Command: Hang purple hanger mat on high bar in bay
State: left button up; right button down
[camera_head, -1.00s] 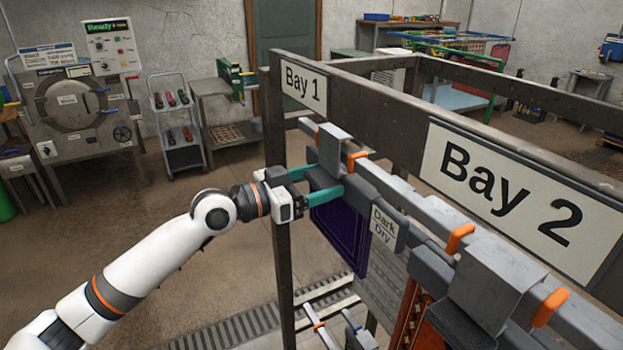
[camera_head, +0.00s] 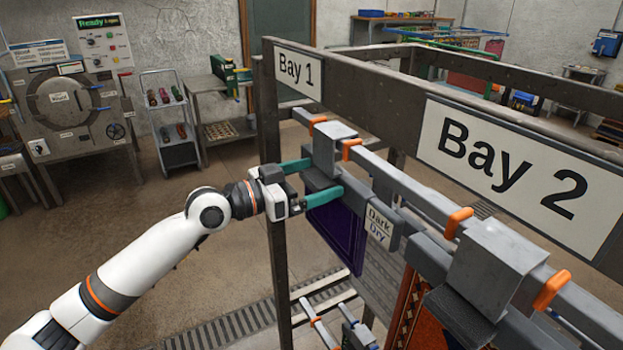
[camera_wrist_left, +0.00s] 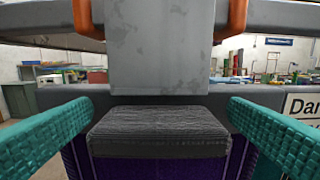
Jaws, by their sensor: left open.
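The purple hanger mat (camera_head: 337,232) hangs below a grey hanger block (camera_head: 333,147) at the high bar (camera_head: 378,163) under the Bay 1 sign. The block sits between two orange clips on the bar. My left gripper (camera_head: 325,178) is open, its teal fingers on either side of the hanger. In the left wrist view the fingers (camera_wrist_left: 158,128) stand apart from the dark ribbed pad (camera_wrist_left: 158,118) between them. The purple mat (camera_wrist_left: 160,168) shows below the pad, its lower part cut off. My right gripper is out of view.
A "Dark Dry" label (camera_head: 379,225) is right of the mat. An orange patterned rug (camera_head: 418,315) hangs in Bay 2 beneath another grey block (camera_head: 497,262). A dark frame post (camera_head: 279,270) stands beside my left gripper. Lower rails (camera_head: 318,325) lie beneath. Floor at left is open.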

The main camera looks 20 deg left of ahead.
pick_arm(q)
jog(key=shift+f, duration=0.1)
jog(key=shift+s+a, duration=0.1)
jog(key=b+v, duration=0.8)
jog(key=v, duration=0.3)
jog(key=shift+s+a, duration=0.25)
jog(key=shift+s, duration=0.05)
